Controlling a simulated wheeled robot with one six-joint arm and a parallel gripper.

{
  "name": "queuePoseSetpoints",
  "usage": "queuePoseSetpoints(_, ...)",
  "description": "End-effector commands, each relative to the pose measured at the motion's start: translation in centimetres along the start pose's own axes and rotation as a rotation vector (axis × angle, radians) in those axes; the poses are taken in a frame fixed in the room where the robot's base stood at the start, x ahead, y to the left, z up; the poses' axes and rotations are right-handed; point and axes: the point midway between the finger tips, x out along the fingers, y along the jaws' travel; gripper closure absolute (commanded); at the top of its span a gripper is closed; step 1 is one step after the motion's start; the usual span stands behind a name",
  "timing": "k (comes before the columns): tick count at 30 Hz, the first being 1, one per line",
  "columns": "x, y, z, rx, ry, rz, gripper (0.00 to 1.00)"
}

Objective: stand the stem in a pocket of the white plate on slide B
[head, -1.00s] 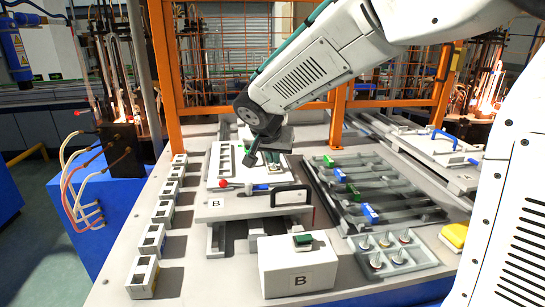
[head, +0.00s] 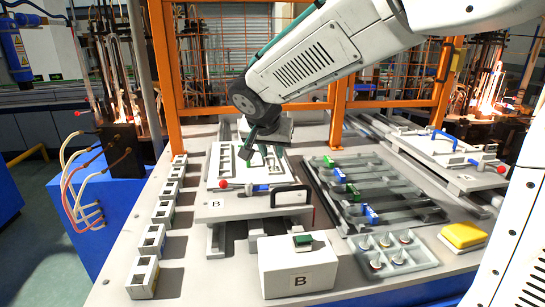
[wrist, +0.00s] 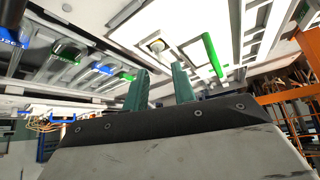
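The white plate (head: 222,176) with dark-edged pockets lies on slide B (head: 240,208), and it fills the upper middle of the wrist view (wrist: 130,28). My gripper (head: 263,154) is over the right part of the plate. In the wrist view its two teal fingers (wrist: 163,88) stand apart with nothing visible between them. A small round pale piece (wrist: 157,45), apparently the stem seen end-on, shows in a plate opening just beyond the fingertips. It looks apart from the fingers. How deep it sits is unclear. The head view hides it behind my gripper.
A green rod (wrist: 212,54) shows beside the fingers in the wrist view. A rack of blue- and green-marked bars (head: 365,190) stands right of the slide. A tray (head: 395,258) holds several stems. A white box marked B (head: 298,272) stands in front. Orange fence posts stand behind.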

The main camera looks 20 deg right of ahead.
Motion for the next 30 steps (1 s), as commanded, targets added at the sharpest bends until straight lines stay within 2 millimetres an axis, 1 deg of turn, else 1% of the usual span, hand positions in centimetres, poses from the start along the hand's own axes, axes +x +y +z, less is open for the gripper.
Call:
queuePoseSetpoints(1, -1.3, -0.1, -0.1, 0.0, 0.004, -0.004, 0.74)
queuePoseSetpoints(3, -2.9, -0.1, 0.0, 0.001, 0.003, -0.004, 0.74)
queuePoseSetpoints(6, -5.0, -0.1, 0.0, 0.0, 0.003, -0.004, 0.74)
queuePoseSetpoints(9, -6.6, -0.1, 0.0, 0.0, 0.002, -0.003, 0.74)
queuePoseSetpoints(12, -7.7, -0.1, 0.0, -0.001, 0.0, -0.002, 0.74)
queuePoseSetpoints(15, -8.3, 0.0, 0.0, 0.0, 0.0, -0.001, 0.74)
queuePoseSetpoints(20, -8.6, 0.4, 0.1, -0.004, -0.004, 0.002, 0.74)
queuePoseSetpoints(22, -8.8, 1.6, 0.6, -0.021, -0.022, 0.009, 0.74)
queuePoseSetpoints(23, -8.9, 2.6, 1.0, -0.034, -0.035, 0.014, 0.74)
queuePoseSetpoints(26, -9.4, 7.0, 3.3, -0.106, -0.107, 0.028, 0.74)
queuePoseSetpoints(27, -9.7, 9.0, 4.7, -0.144, -0.146, 0.028, 0.74)
queuePoseSetpoints(29, -10.1, 12.0, 7.2, -0.208, -0.208, 0.02, 0.74)
queuePoseSetpoints(30, -10.4, 13.8, 9.0, -0.251, -0.25, 0.008, 0.74)
